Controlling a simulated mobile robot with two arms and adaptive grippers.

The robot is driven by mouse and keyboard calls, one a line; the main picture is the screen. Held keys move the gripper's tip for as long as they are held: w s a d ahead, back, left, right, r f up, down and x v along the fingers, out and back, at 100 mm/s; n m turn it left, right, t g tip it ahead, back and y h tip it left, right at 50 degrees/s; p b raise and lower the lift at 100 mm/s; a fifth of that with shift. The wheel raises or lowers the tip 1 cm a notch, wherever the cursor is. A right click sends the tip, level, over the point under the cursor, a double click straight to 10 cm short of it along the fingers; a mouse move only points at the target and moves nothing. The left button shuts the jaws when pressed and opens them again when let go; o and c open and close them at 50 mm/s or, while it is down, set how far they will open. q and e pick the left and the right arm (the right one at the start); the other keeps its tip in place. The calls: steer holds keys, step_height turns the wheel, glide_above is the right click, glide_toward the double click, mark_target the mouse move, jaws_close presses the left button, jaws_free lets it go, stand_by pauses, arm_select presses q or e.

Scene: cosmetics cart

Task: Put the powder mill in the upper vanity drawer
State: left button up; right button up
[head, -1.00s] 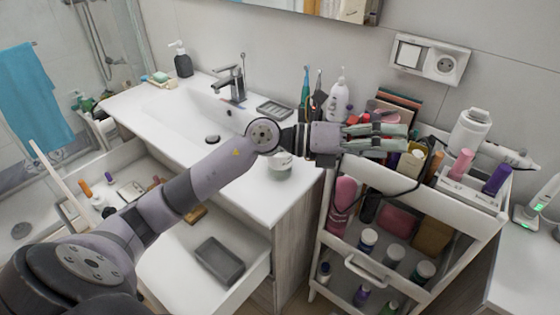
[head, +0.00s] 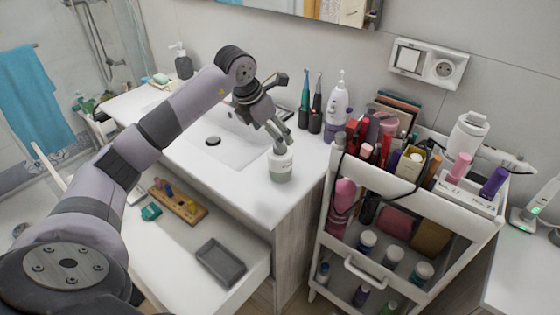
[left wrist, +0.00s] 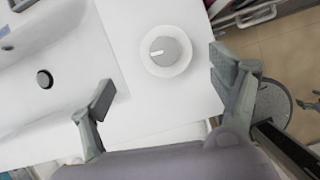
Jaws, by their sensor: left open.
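The powder mill (head: 281,165), a small round white and grey jar, stands upright on the white vanity top at the right of the sink. In the left wrist view the mill (left wrist: 166,52) shows from above as a white disc with a grey knob. My left gripper (head: 277,138) is open just above and behind the mill. In the left wrist view the fingers (left wrist: 163,85) are spread, with the mill ahead between them and nothing held. The upper vanity drawer (head: 190,285) is pulled out below the counter. My arm hides its left part. My right gripper is not in view.
The drawer holds a grey tray (head: 220,262), a wooden holder (head: 178,202) with small bottles, and a teal item (head: 151,211); bare floor shows between them. A crowded cosmetics cart (head: 400,200) stands right of the vanity.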

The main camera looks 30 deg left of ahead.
mark_target(283, 157)
arm_select(q)
steer(key=p+x, duration=0.1)
steer(key=x, duration=0.5)
steer(key=shift+w+d+f+p, duration=0.1)
steer(key=shift+d+f+p, duration=0.15)
steer(key=shift+p, duration=0.15)
steer(key=p+x, duration=0.1)
steer(key=x, duration=0.2)
steer(key=shift+w+d+f+p, duration=0.1)
steer(key=shift+d+f+p, duration=0.05)
steer(key=shift+f+p, duration=0.15)
steer(key=shift+w+f, duration=0.15)
steer(key=shift+f, duration=0.3)
steer(key=shift+c, duration=0.6)
